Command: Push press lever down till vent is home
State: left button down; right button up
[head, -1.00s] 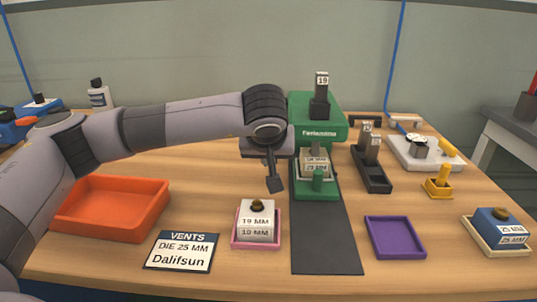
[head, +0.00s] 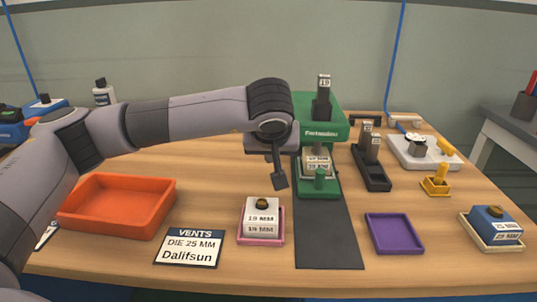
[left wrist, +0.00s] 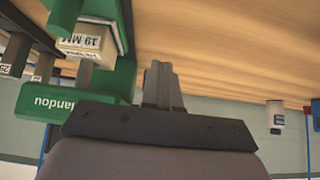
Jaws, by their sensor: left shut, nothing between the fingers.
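The green press (head: 322,131) stands at the back centre with a black die post marked 19 (head: 323,98) on its top. In the left wrist view the shut fingers (left wrist: 163,85) are beside the green press (left wrist: 75,107) and the block marked 19 MM (left wrist: 88,42). My right gripper is out of view.
A white block in a pink tray (head: 261,240) stands in front of my gripper. An orange tray (head: 118,225) is left, a purple tray (head: 394,247) right. Black die posts (head: 371,182) stand right of the press.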

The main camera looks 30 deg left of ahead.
pick_arm(q)
jog(key=s+d+r, duration=0.1)
jog(key=s, duration=0.1)
jog(key=s+d+r, duration=0.1)
jog(key=s+r, duration=0.1)
jog(key=s, duration=0.1)
jog(key=s+d+r, duration=0.1)
jog(key=s, duration=0.1)
jog(key=shift+s+d+r, duration=0.3)
jog(key=shift+s+d, duration=0.1)
jog(key=shift+s+d+r, duration=0.15)
jog(key=shift+s, duration=0.2)
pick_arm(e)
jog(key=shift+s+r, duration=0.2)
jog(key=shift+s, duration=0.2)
